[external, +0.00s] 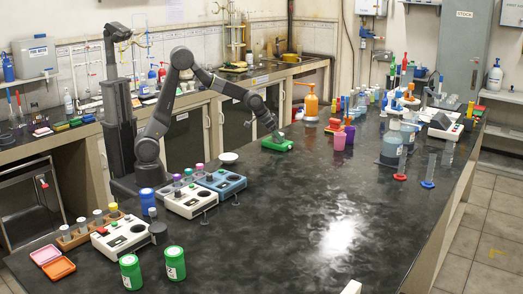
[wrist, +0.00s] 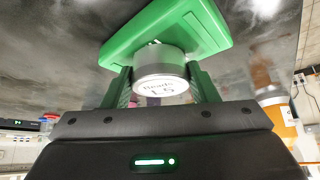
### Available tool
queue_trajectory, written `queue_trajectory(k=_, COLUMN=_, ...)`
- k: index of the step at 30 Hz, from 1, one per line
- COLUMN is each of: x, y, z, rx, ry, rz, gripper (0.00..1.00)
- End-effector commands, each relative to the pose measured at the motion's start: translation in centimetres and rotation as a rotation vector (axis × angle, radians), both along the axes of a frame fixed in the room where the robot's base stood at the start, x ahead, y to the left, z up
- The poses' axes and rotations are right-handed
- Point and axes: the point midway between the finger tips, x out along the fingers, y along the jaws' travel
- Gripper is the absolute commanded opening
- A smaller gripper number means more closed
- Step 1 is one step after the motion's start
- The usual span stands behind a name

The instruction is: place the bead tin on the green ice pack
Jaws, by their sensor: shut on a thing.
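The bead tin (wrist: 160,84) is a short pale cylinder with a printed label. It sits between the two fingers of my gripper (wrist: 162,88), which is shut on it. The green ice pack (wrist: 120,40) is a flat green slab lying on the dark bench, directly behind the tin in the wrist view. In the external view the ice pack (external: 277,146) lies at the far left part of the bench, with my gripper (external: 277,136) right over it. I cannot tell whether the tin touches the pack.
An orange pump bottle (external: 311,105) stands to the right of the pack, and also shows in the wrist view (wrist: 278,112). A white dish (external: 228,157) and a blue instrument (external: 222,184) are nearer. The central bench is clear.

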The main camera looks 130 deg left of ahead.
Motion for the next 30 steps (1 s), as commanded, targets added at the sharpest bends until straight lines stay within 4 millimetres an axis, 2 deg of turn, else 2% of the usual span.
queue_trajectory(k=10, x=0.0, y=0.0, z=-0.4, rx=0.001, ry=-0.001, rz=0.0, gripper=0.3)
queue_trajectory(k=11, x=0.0, y=0.0, z=-0.3, rx=0.001, ry=-0.001, rz=0.0, gripper=0.59)
queue_trajectory(k=13, x=0.0, y=0.0, z=-0.3, rx=0.001, ry=-0.001, rz=0.0, gripper=0.73)
queue_trajectory(k=14, x=0.0, y=0.0, z=-0.3, rx=0.001, ry=-0.001, rz=0.0, gripper=0.75)
queue_trajectory(k=23, x=0.0, y=0.0, z=0.0, rx=0.001, ry=-0.001, rz=0.0, gripper=0.75)
queue_trajectory(k=26, x=-0.1, y=-0.1, z=0.6, rx=0.003, ry=-0.002, rz=0.0, gripper=0.75)
queue_trajectory(k=30, x=-0.8, y=-1.1, z=2.4, rx=0.005, ry=-0.004, rz=0.0, gripper=0.75)
